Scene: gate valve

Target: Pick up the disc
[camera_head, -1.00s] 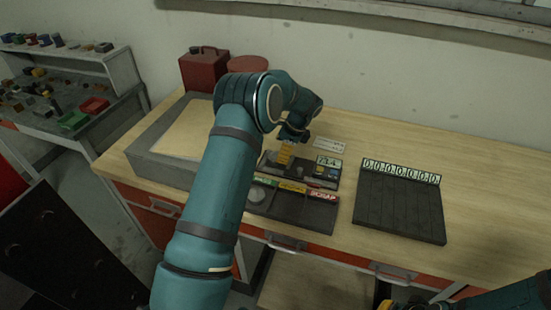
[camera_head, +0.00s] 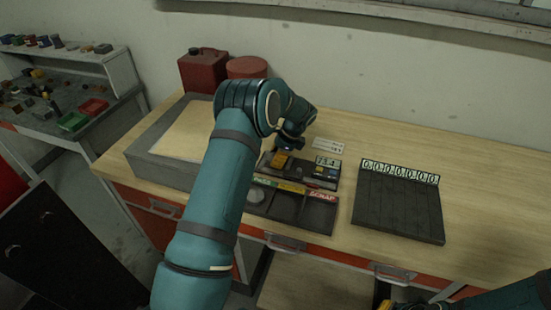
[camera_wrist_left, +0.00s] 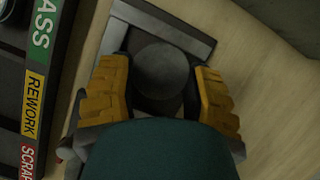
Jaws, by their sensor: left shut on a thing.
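A dark grey round disc (camera_wrist_left: 162,72) lies between the yellow fingers of my left gripper (camera_wrist_left: 165,92) in the left wrist view. The gripper is shut on it, with a finger on each side. The disc is over or on the dark plate of the measuring device (camera_head: 318,172), which has a small lit display; whether they touch I cannot tell. In the head view my left gripper (camera_head: 281,160) is low at the device's left part, and my wrist hides the disc. My right gripper (camera_head: 385,305) barely shows at the bottom edge, its fingers unclear.
A sorting tray (camera_head: 318,215) with PASS, REWORK and SCRAP labels lies in front of the device; a round grey piece (camera_head: 256,194) is in its PASS compartment. A dark numbered rack (camera_head: 400,207) stands right, a grey-walled box (camera_head: 150,165) left. The bench's right side is clear.

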